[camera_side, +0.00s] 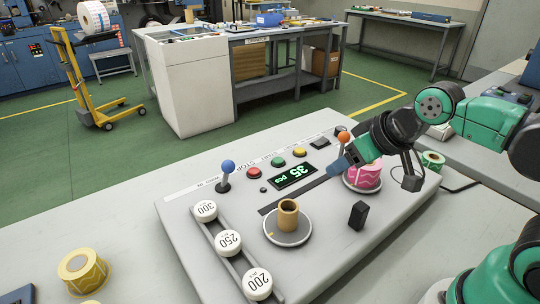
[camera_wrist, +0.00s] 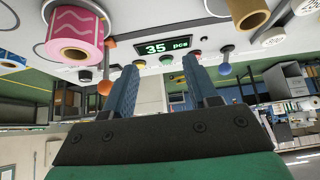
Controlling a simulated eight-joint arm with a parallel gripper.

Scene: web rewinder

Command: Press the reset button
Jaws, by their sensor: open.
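The sloping grey control panel (camera_side: 330,235) carries a row of round buttons: a red button (camera_side: 253,173), a green button (camera_side: 277,162) and a yellow button (camera_side: 300,152). The labels behind them are mostly too small to read, so I cannot tell which is reset. A black display (camera_side: 293,176) beside them reads 35 pcs. My gripper (camera_side: 339,165) is right of the display, above the panel, apart from the buttons. In the wrist view its two blue fingers (camera_wrist: 160,66) are spread and empty. The green button (camera_wrist: 167,60) shows between them.
A blue-knobbed lever (camera_side: 228,168) stands left of the buttons; an orange-knobbed lever (camera_side: 343,137) stands close behind my gripper. A pink roll (camera_side: 364,178) sits under my wrist. A brown core (camera_side: 288,216) stands on a disc. Weights marked 300, 250, 200 (camera_side: 228,242) line the left.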

